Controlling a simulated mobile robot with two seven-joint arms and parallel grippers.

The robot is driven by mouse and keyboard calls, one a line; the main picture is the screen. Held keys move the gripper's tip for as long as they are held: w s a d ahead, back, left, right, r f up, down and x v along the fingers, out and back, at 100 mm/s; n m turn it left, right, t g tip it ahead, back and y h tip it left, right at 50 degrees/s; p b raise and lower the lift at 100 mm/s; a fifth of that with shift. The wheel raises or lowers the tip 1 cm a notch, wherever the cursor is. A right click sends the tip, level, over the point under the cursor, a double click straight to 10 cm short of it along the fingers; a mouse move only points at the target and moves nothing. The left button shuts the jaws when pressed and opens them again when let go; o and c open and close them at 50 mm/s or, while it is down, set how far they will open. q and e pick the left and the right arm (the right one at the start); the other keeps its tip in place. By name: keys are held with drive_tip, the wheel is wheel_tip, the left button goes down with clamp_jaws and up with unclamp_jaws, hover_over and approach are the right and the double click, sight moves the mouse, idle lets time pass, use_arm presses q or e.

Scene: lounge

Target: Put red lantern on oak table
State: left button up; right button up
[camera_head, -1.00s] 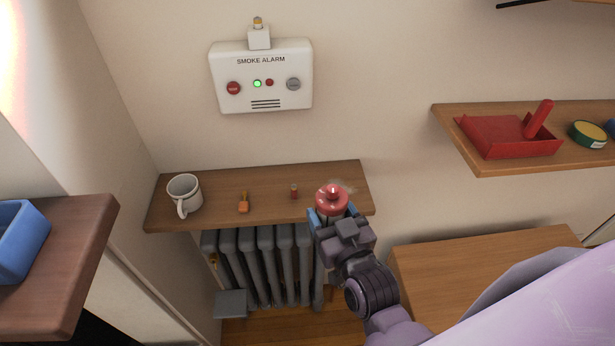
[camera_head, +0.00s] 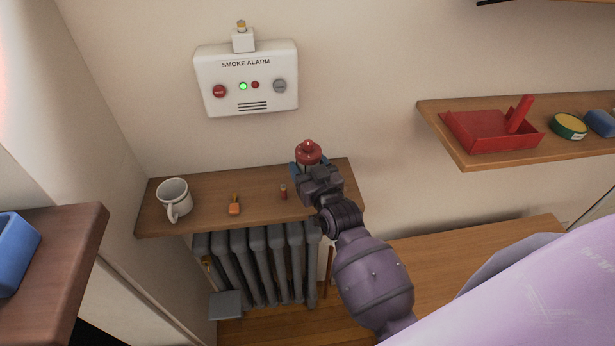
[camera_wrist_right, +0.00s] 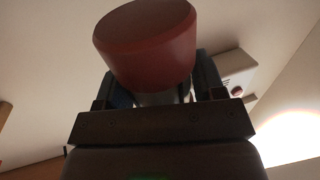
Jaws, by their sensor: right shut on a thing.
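The red lantern (camera_head: 308,150) is in my right gripper (camera_head: 309,168), above the right end of the shelf over the radiator, with the wall behind it. In the right wrist view the lantern (camera_wrist_right: 147,45) shows as a large red cap with a pale part beneath, between the fingers (camera_wrist_right: 160,92). The gripper and wrist hide its lower part in the head view. A light-brown wooden tabletop (camera_head: 475,258), possibly the oak table, is at the lower right, partly hidden by my arm. My left gripper is not in view.
The radiator shelf (camera_head: 262,182) holds a white mug (camera_head: 174,197), an orange item (camera_head: 234,207) and a small red item (camera_head: 283,191). A wall shelf (camera_head: 480,162) at right holds a red dustpan (camera_head: 490,132). A dark wooden surface (camera_head: 70,250) is at left. The visible light-brown tabletop is bare.

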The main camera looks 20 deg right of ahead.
wheel_tip(320, 180, down, 4)
drive_tip(key=shift+f, duration=0.1)
drive_tip(key=shift+w, duration=0.3)
drive_tip(key=shift+f, duration=0.15)
drive_tip(key=shift+f, duration=0.15)
drive_tip(key=o, duration=1.1)
